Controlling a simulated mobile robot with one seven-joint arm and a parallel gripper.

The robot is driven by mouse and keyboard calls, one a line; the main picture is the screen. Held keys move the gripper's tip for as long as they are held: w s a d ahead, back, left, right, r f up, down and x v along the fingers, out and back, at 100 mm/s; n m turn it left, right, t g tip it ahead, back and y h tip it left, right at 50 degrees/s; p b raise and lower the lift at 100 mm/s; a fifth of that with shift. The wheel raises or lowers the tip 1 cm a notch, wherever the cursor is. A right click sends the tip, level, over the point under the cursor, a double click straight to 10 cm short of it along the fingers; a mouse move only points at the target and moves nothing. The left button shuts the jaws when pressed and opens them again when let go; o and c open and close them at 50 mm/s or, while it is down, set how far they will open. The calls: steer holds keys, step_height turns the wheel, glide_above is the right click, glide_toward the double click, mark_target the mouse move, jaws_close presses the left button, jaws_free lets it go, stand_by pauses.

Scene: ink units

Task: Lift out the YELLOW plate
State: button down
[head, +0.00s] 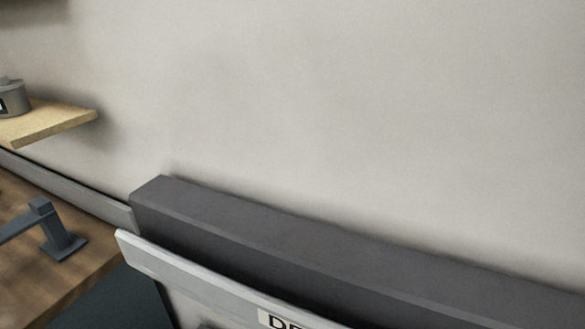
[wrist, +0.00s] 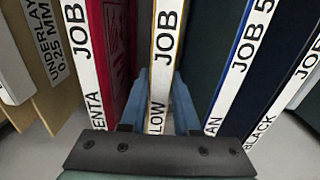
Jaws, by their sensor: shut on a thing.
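The yellow plate (wrist: 164,45) shows in the wrist view as an upright edge with a white strip reading "LOW JOB" and thin yellow borders. My gripper (wrist: 161,85) has its blue fingers on either side of this strip, shut on the plate. The near end of the plate runs down between the fingers to the dark gripper body. How far the plate sits in its slot is hidden. Neither the plate nor my gripper shows in the head view.
In the wrist view, a magenta plate (wrist: 84,60) stands close left, a cyan plate (wrist: 238,70) and a black plate (wrist: 285,95) right. An underlay sheet (wrist: 42,45) is far left. The head view shows a wall, a wooden shelf (head: 55,122) and a dark grey housing (head: 300,243).

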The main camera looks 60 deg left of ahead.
steer(key=shift+r, duration=0.1)
step_height(320, 180, up, 11)
steer(key=p, duration=1.2)
